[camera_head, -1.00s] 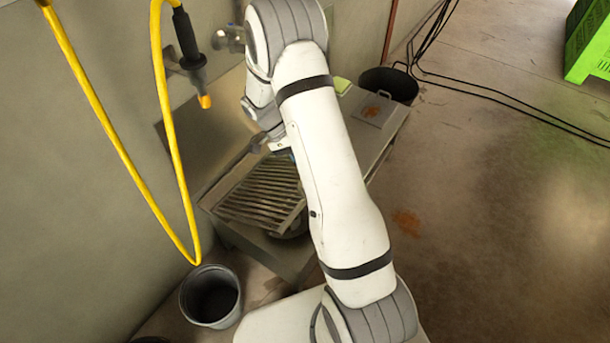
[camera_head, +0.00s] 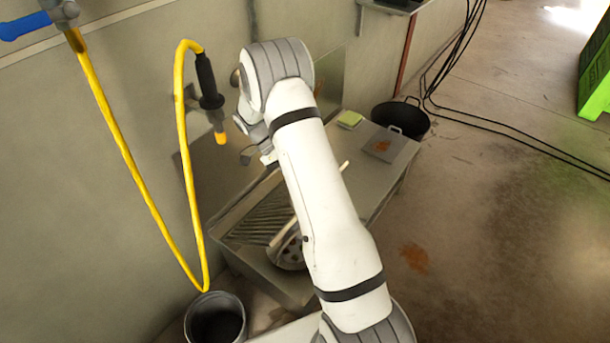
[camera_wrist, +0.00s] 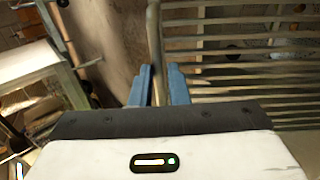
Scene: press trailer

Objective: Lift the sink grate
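The sink grate (camera_head: 284,232) is a slatted metal rack with a pale edge bar. In the head view it is tilted up over the sink (camera_head: 232,218), partly hidden behind my arm. In the wrist view, the grate's edge bar (camera_wrist: 154,35) runs between the two blue fingers of my gripper (camera_wrist: 157,84), with the slats spreading to the right. The fingers are closed around this bar. The fingertips are hidden behind my arm in the head view. A round perforated part (camera_head: 289,252) shows below the grate.
A yellow hose (camera_head: 130,155) with a black spray nozzle (camera_head: 209,85) hangs left of my arm. A bucket (camera_head: 216,318) stands at the lower left. A green sponge (camera_head: 350,119) lies on the counter (camera_head: 365,190), and a black tub (camera_head: 402,118) stands behind. Floor on the right is open.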

